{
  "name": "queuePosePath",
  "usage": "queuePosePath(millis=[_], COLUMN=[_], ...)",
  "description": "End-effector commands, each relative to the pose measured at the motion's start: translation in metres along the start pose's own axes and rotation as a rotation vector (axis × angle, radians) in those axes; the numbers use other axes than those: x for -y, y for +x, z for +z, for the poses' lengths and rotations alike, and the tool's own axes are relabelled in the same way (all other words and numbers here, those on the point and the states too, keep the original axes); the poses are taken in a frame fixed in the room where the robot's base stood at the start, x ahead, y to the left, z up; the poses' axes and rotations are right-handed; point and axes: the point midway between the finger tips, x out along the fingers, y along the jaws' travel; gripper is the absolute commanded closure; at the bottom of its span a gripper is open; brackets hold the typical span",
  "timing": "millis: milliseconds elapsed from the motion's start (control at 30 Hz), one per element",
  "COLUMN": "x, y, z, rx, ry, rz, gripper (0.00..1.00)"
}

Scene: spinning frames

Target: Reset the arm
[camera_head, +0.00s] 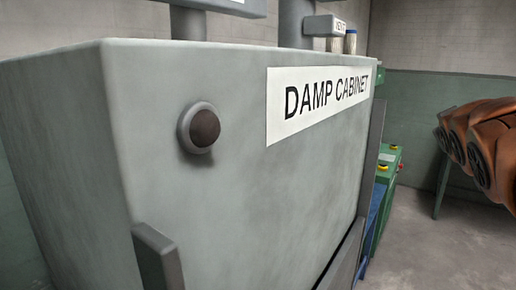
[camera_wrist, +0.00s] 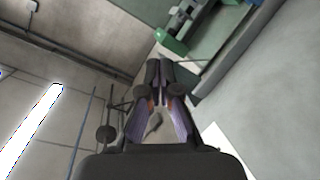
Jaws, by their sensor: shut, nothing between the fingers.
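My gripper (camera_wrist: 160,70) shows in the wrist view, in the middle of the picture. Its two dark fingers meet at the tips and hold nothing. It points toward the upper walls and ceiling of the room, and no object is close to the fingertips. The head view does not show my gripper or arm.
A large grey cabinet (camera_head: 230,220) labelled "DAMP CABINET" fills most of the head view, close in front. Its round dark knob (camera_head: 204,129) sticks out. A green box (camera_head: 386,165) with buttons stands beyond it. Bare floor (camera_head: 425,240) shows at lower right.

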Motion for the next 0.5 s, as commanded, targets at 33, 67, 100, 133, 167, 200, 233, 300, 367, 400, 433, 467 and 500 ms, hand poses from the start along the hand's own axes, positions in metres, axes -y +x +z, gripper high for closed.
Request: queuePosePath(millis=[33,67,100,133,167,200,233,300,367,400,433,467,500], x=[0.020,0.032,0.048,0.059,0.070,0.085,0.096,0.121,0.141,0.155,0.165,0.174,0.187], y=[-0.003,-0.005,-0.008,-0.011,-0.015,-0.020,-0.025,-0.039,-0.052,-0.062,-0.069,-0.077,-0.089], z=[0.018,0.030,0.046,0.057,0.068,0.083,0.094,0.121,0.141,0.156,0.167,0.178,0.192], rx=[0.050,0.084,0.134,0.165,0.198,0.245,0.278,0.360,0.425,0.474,0.509,0.545,0.594], ry=[0.019,0.030,0.045,0.053,0.062,0.073,0.080,0.094,0.104,0.107,0.111,0.112,0.114], rz=[-0.043,-0.069,-0.103,-0.127,-0.150,-0.183,-0.206,-0.261,-0.305,-0.336,-0.358,-0.380,-0.409], gripper=[1.00,1.00,1.00,1.00,1.00,1.00,1.00,1.00,1.00,1.00,1.00,1.00,1.00])
